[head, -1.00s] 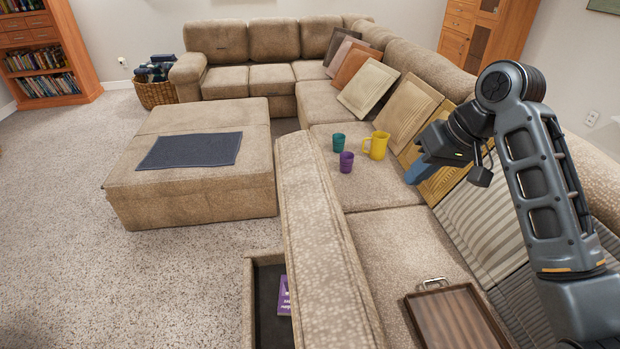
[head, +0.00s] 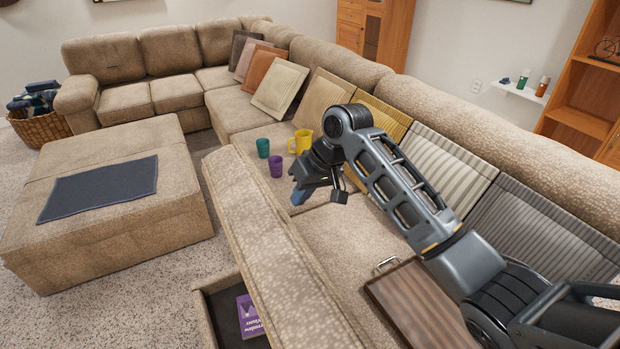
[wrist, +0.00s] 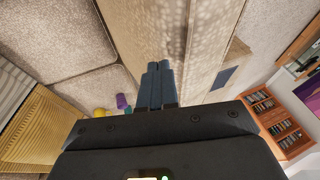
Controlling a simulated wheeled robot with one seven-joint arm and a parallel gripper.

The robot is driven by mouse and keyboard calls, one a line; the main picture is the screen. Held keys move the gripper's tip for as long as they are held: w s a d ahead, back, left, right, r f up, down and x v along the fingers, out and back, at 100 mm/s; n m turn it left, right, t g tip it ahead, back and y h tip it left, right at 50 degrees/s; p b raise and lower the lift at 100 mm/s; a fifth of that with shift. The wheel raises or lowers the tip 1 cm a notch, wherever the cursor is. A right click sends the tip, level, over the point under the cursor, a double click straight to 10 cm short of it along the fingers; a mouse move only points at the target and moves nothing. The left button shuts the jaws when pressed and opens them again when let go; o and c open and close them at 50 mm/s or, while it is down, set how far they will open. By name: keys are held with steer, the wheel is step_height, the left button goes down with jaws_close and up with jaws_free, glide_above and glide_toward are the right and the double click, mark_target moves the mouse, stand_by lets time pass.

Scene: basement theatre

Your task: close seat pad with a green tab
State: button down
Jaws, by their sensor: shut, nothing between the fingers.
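A beige seat pad (head: 270,240) stands tilted up on its edge at the front of the sofa. An open storage box (head: 205,310) shows below it, with a purple book (head: 247,318) inside. No green tab shows in these views. My gripper (head: 298,198) is shut and empty, above the sofa seat, to the right of the raised pad. In the wrist view my gripper (wrist: 158,75) has its blue fingertips together, with the pad (wrist: 205,35) beyond them. I cannot tell whether they touch it.
On the seat behind my gripper stand a teal cup (head: 263,148), a purple cup (head: 276,166) and a yellow mug (head: 300,142). A wooden tray (head: 420,305) lies on the near seat under my arm. An ottoman (head: 110,150) with a blue mat (head: 100,187) stands left; several cushions line the backrest.

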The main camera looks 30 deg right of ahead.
mark_target(283, 215)
steer(key=shift+a+f, duration=0.5)
steer(key=shift+a, duration=0.2)
steer(key=shift+a+f, duration=0.45)
steer(key=shift+a, duration=0.2)
steer(key=shift+a, duration=0.1)
